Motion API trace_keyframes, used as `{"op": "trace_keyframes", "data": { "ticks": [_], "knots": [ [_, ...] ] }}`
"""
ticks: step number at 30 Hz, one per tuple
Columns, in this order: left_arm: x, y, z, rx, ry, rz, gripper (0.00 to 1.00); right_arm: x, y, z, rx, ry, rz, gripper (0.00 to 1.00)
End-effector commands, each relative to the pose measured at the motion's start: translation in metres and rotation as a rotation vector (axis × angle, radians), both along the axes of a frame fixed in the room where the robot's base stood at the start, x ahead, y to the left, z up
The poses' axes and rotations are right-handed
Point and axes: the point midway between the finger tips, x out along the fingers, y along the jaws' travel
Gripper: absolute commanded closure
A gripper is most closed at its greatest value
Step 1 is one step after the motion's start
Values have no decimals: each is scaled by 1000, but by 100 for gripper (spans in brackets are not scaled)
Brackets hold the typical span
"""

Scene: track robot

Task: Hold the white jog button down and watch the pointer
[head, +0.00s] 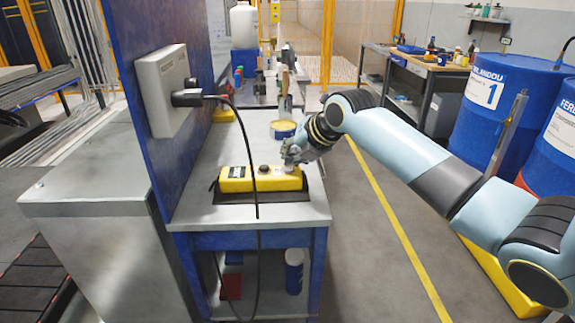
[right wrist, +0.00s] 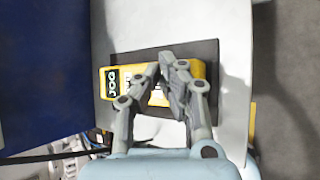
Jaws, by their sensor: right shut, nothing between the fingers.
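A yellow jog box (head: 237,180) with a dark knob (head: 264,169) lies on a black mat (head: 233,197) on the bench. In the right wrist view the same yellow box (right wrist: 140,72) shows a JOG label at its left end. My right gripper (head: 288,162) is shut and empty, pointing down at the right end of the box. Its fingertips (right wrist: 173,62) cover part of the box in the right wrist view. The white button is not clearly visible, and I cannot tell whether the fingers touch or press it. I cannot make out a pointer. My left gripper is out of view.
A blue panel carries a grey box (head: 162,88) with a black plug and hanging cable. A yellow-topped tin (head: 283,130) stands behind the jog box. Blue drums (head: 493,110) stand at the right, and the floor between has a yellow line.

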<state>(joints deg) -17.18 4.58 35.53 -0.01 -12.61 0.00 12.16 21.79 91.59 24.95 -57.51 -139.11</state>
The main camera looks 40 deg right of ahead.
Motion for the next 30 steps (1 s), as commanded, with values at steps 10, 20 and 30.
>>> {"op": "trace_keyframes", "data": {
  "ticks": [10,20,30],
  "knots": [
    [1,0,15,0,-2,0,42,0,0,17,0,0,0,100],
    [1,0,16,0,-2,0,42,0,0,18,0,0,0,100],
    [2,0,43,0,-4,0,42,1,0,51,0,-1,0,100]
  ]
}}
